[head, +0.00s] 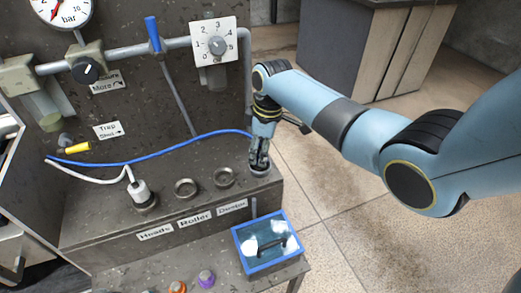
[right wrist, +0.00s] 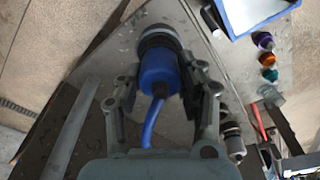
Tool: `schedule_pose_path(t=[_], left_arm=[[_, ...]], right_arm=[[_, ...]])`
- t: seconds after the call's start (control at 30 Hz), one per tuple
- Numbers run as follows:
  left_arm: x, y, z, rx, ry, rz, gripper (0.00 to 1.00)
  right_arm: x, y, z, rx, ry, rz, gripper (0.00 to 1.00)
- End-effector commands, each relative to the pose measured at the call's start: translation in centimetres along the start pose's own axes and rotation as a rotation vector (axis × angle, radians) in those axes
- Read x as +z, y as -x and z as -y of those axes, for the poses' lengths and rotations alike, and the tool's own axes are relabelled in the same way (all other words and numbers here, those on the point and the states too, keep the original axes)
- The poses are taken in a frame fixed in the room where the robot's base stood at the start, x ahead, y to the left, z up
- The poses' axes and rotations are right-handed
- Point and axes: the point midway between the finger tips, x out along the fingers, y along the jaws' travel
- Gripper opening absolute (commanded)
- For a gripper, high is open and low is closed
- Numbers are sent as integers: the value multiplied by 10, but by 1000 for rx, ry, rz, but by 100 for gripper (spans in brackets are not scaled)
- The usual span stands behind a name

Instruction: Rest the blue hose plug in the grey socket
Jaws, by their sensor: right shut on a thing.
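My right gripper (head: 259,162) points down at the right end of the dark ledge. In the right wrist view its two fingers stand on either side of the blue hose plug (right wrist: 159,72), shut on it. The plug's blue hose (right wrist: 151,125) runs back toward the wrist; in the head view the hose (head: 190,144) crosses the ledge to the left. A grey ring-shaped socket (head: 260,172) lies directly under the fingertips. The plug's far end meets a dark ring in the wrist view; I cannot tell how deep it sits. The fingers mostly hide the plug in the head view.
Two empty ring sockets, one (head: 186,188) and another (head: 224,177), lie left of the gripper. A white plug (head: 141,192) stands in the leftmost socket. A blue-rimmed tray (head: 239,245) with a black handle sits below the ledge, near coloured caps. Floor is clear to the right.

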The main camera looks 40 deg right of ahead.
Motion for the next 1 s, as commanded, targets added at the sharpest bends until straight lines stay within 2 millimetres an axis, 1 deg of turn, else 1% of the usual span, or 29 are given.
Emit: schedule_pose_path(t=[0.1, 0.13, 0.33, 0.57, 0.67, 0.77, 1.0], left_arm=[[0, 0, 0, 0, 0, 0, 39], [0, 0, 0, 0, 0, 0, 39], [0, 0, 0, 0, 0, 0, 39], [1, 0, 2, -2, -1, 0, 39], [1, 0, 3, -3, -1, 1, 39], [1, 0, 2, -2, 0, 1, 39], [0, 0, 1, -1, 0, 0, 39]], right_arm=[[0, 0, 0, 0, 0, -1, 0], [0, 0, 0, 0, 0, -1, 39], [0, 0, 0, 0, 0, 0, 65], [0, 0, 0, -1, 0, 1, 65], [0, 4, 0, 0, 0, 0, 65], [0, 16, -1, 2, 0, -1, 65], [0, 70, -1, 4, 1, -2, 65]])
